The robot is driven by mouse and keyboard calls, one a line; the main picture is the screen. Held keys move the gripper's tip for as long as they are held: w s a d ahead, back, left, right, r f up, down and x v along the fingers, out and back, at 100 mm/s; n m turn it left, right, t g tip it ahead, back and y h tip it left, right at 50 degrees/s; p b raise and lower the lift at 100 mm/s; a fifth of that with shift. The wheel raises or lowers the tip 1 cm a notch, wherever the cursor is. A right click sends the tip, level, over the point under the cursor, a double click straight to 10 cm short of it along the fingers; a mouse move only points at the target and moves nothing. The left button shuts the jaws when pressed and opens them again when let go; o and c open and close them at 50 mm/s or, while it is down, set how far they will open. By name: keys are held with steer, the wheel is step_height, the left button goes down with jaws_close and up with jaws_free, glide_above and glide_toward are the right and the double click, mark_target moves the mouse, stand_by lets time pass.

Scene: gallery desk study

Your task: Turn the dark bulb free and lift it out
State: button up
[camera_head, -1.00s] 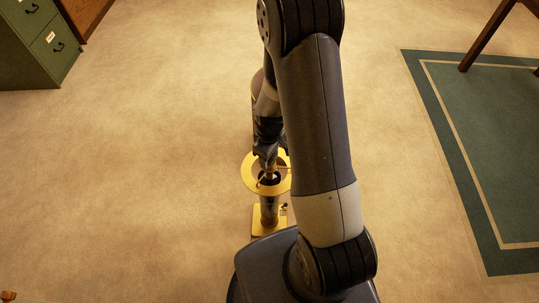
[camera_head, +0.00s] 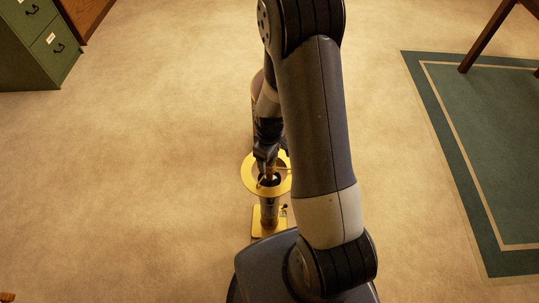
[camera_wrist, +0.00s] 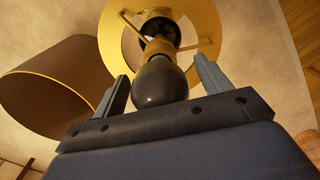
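The dark bulb (camera_wrist: 160,82) is a glossy, rounded, near-black bulb seated in the lamp's socket (camera_wrist: 159,32), in the wrist view. A yellow ring (camera_wrist: 205,22) with thin spokes surrounds the socket; it also shows in the head view (camera_head: 247,184). My gripper (camera_wrist: 162,68) is open, with one finger on each side of the bulb.
A brown lampshade (camera_wrist: 55,88) is on the left in the wrist view, partly behind my arm in the head view (camera_head: 257,85). The lamp's yellow base (camera_head: 260,228) is below the ring. A green cabinet (camera_head: 35,50) and green rug (camera_head: 485,170) flank clear carpet.

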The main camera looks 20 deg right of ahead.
steer(key=shift+o, duration=0.4)
step_height(320, 180, up, 11)
steer(key=shift+f+p, duration=0.1)
steer(key=shift+p, duration=0.55)
steer(key=shift+f, duration=0.1)
step_height(320, 180, down, 11)
steer(key=shift+r+b, duration=0.2)
steer(key=shift+b, duration=0.25)
steer(key=shift+m, duration=0.3)
